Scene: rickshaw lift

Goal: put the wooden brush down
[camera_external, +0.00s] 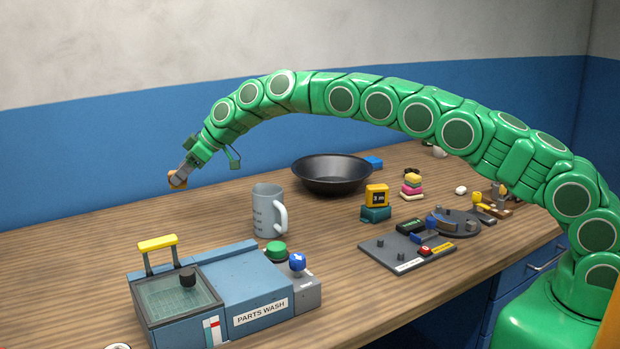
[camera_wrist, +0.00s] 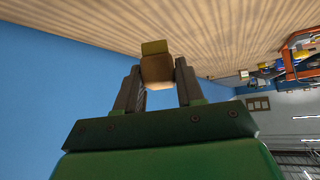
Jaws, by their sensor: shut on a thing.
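My gripper (camera_external: 182,173) is at the end of the green arm, at the back left above the wooden table (camera_external: 110,240). It is shut on the wooden brush (camera_external: 177,181), a small tan-brown block at the fingertips. In the wrist view the brush (camera_wrist: 157,70) sits between the two dark fingers, with an olive-yellow part at its far end. The brush appears to be held above the tabletop; the exact gap cannot be told. Much of its shape is hidden or too small to see.
A grey mug (camera_external: 266,212), a black bowl (camera_external: 331,174) and a blue parts washer (camera_external: 230,290) with a yellow handle stand on the table. A grey fixture plate (camera_external: 390,256) and small blocks (camera_external: 376,203) lie to the right. The back left tabletop is bare, with a blue wall (camera_external: 90,170) behind.

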